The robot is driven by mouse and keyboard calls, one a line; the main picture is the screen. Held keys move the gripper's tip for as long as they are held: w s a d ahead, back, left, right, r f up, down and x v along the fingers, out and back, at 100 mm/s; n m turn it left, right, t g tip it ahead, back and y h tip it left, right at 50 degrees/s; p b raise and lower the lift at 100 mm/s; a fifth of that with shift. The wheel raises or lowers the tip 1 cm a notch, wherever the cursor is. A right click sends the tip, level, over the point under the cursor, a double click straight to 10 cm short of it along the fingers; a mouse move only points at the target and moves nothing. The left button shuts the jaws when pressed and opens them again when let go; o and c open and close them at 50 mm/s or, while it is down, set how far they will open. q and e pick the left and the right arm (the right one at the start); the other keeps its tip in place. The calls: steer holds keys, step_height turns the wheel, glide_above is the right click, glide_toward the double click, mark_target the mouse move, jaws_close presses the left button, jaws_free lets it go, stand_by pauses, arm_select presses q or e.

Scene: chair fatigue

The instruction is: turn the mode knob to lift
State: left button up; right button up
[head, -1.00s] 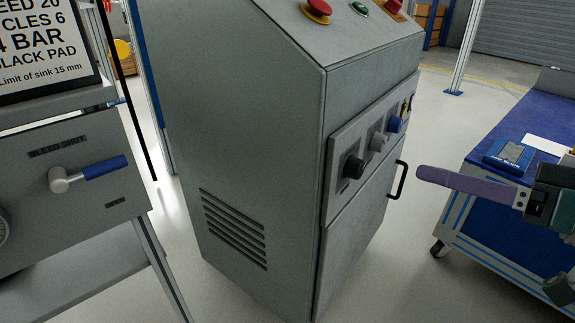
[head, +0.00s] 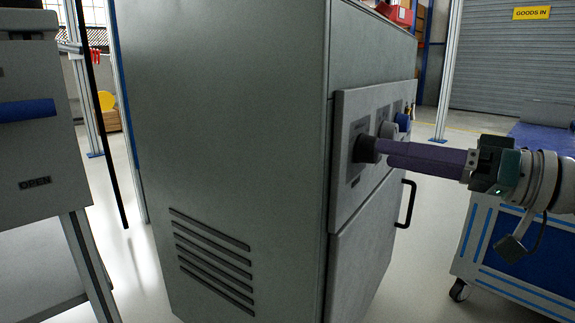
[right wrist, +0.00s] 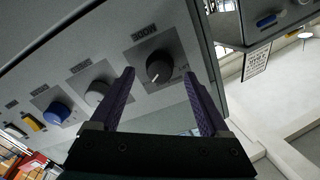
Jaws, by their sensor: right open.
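The black mode knob (right wrist: 160,69) is on the front panel of the grey cabinet. In the right wrist view it has a white pointer line, and its label looks upside down; I cannot read the position marks. In the head view the knob (head: 364,149) is at the left end of the panel. My right gripper (head: 384,152) is open, its purple fingers pointing at the knob. In the right wrist view the fingertips (right wrist: 158,76) are on either side of the knob, and I cannot tell whether they touch it. My left gripper is not in view.
A grey knob (right wrist: 96,93), a blue knob (right wrist: 57,112) and a yellow switch (right wrist: 33,121) share the panel. A black door handle (head: 406,204) sticks out below. A blue cart (head: 520,245) stands at the right, a grey bench unit (head: 35,145) at the left.

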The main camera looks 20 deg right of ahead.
mark_target(368, 149)
steer(key=shift+b+x, duration=0.4)
steer(key=shift+x, duration=0.95)
steer(key=shift+c, duration=0.2)
jaws_close()
